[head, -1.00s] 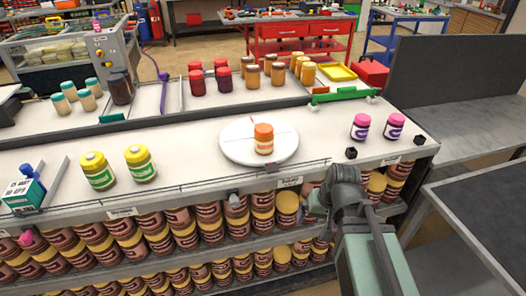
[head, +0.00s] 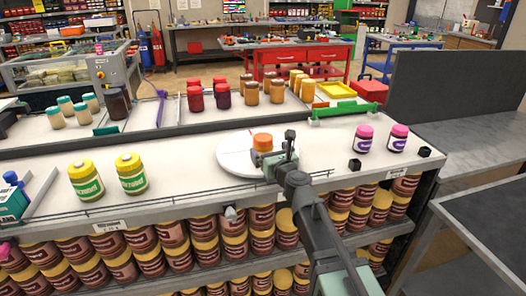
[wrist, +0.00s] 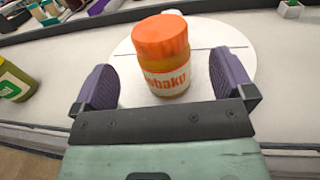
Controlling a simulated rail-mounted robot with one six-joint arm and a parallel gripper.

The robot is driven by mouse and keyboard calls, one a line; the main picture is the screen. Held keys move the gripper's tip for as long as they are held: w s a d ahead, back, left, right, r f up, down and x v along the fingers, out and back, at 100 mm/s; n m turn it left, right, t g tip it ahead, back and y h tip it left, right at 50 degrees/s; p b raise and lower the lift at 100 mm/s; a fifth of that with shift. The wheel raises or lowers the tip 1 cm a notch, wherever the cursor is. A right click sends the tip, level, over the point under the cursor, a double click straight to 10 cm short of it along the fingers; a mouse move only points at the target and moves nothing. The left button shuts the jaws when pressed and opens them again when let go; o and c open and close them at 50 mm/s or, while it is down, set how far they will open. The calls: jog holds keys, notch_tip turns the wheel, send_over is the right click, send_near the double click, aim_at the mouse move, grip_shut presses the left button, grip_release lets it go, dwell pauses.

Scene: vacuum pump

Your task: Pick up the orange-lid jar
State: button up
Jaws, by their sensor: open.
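The orange-lid jar (head: 262,143) stands upright on a round white plate (head: 232,156) on the counter. In the wrist view the jar (wrist: 163,55) has an amber body and a white label with orange letters. My gripper (wrist: 165,85) is open, with a purple pad on each side of the jar's lower part. A gap shows between each pad and the jar. In the head view my gripper (head: 275,158) is at the right front of the jar and hides part of its body.
Two yellow-lid jars (head: 132,173) stand left of the plate, and two pink-lid jars (head: 363,138) stand to its right. A green bar (head: 345,110) and several red- and orange-lid jars (head: 276,91) are behind. A shelf of jars lies below the counter.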

aim_at(263, 141)
jog(key=x, duration=0.6)
jog(key=shift+w, duration=0.15)
jog(key=shift+r, duration=0.1)
jog(key=c, duration=1.2)
jog(key=shift+o, duration=0.2)
